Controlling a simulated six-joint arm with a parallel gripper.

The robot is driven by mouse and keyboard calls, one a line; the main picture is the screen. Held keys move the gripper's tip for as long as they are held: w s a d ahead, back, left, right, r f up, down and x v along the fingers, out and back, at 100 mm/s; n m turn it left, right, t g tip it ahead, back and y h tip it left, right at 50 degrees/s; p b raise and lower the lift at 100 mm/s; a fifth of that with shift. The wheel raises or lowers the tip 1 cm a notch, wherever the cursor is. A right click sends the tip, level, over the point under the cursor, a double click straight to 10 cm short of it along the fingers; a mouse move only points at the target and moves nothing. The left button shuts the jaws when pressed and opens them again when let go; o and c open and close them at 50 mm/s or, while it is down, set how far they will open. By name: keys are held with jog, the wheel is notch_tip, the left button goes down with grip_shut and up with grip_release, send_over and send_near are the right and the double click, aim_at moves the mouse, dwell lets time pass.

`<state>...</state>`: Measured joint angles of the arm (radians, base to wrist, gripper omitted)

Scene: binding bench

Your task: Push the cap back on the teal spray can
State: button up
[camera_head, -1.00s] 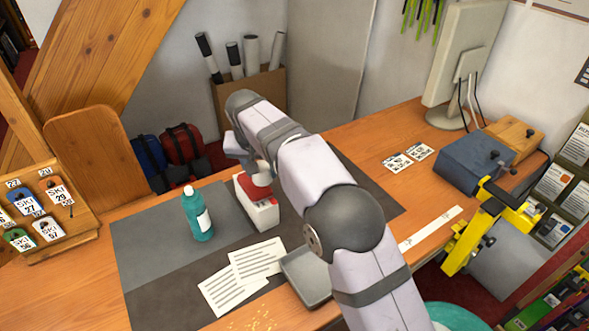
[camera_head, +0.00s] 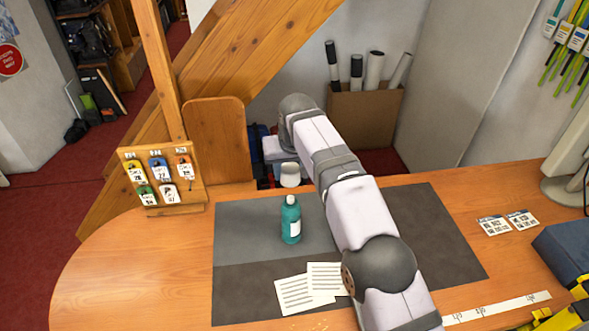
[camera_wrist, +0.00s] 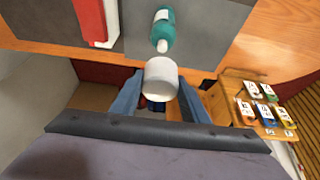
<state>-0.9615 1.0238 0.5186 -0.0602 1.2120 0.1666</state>
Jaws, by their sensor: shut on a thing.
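The teal spray can (camera_head: 291,222) stands upright on the dark mat, with its pale nozzle bare and a white label on its side. My gripper (camera_head: 284,160) is shut on the white cap (camera_head: 290,175). In the head view the cap hangs above the can's top with a visible gap. In the wrist view the cap (camera_wrist: 161,82) sits between the two blue-grey fingers, and the can (camera_wrist: 163,28) shows just beyond it, nozzle towards the cap. The two do not appear to touch. The cap's far side is hidden.
The red and white box (camera_wrist: 97,22) stands on the mat beside the can; my arm hides it in the head view. A wooden tag rack (camera_head: 163,180) stands left of the mat. Printed sheets (camera_head: 305,290) lie in front. The mat (camera_head: 245,240) left of the can is clear.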

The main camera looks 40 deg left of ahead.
aim_at(291, 197)
jog(key=shift+f+b, duration=0.3)
jog(key=shift+f, duration=2.35)
jog(key=shift+p, duration=0.3)
jog(key=shift+f+b, duration=0.7)
jog(key=shift+f, duration=1.35)
dwell(2.0)
jog(key=o, duration=1.6)
jog(key=shift+o, duration=0.2)
jog(key=shift+r, duration=0.1)
